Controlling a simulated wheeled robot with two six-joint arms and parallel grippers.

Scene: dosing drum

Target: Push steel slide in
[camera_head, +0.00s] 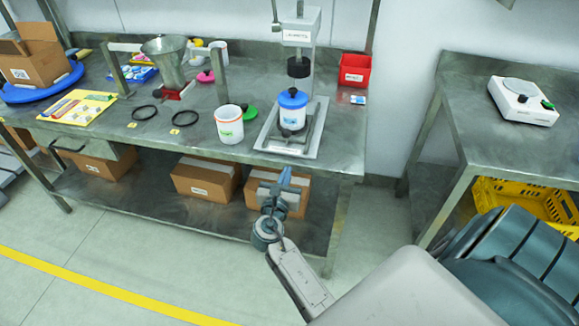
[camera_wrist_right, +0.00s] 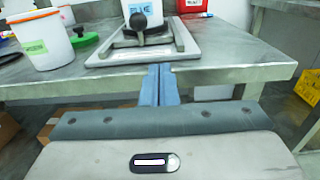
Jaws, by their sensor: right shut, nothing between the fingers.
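A steel slide (camera_head: 287,149) with a dark knob on its near end shows low on the bench press (camera_head: 299,36). A white jar with a blue lid (camera_head: 292,109) stands over the slide, below the press head. In the right wrist view the knob (camera_wrist_right: 138,21) and the flat base plate (camera_wrist_right: 110,59) show close up, near the bench's front edge. My right gripper (camera_head: 285,173) is shut and empty, in front of and below the bench edge, apart from the slide; its blue fingers show together in the right wrist view (camera_wrist_right: 168,70). My left gripper is not in view.
A white tub (camera_head: 229,126) and a green lid (camera_head: 249,112) stand left of the press. A red bin (camera_head: 354,71) stands at right. The bench's front edge (camera_head: 330,172) lies close to my right gripper. Cardboard boxes (camera_head: 206,178) sit on the lower shelf.

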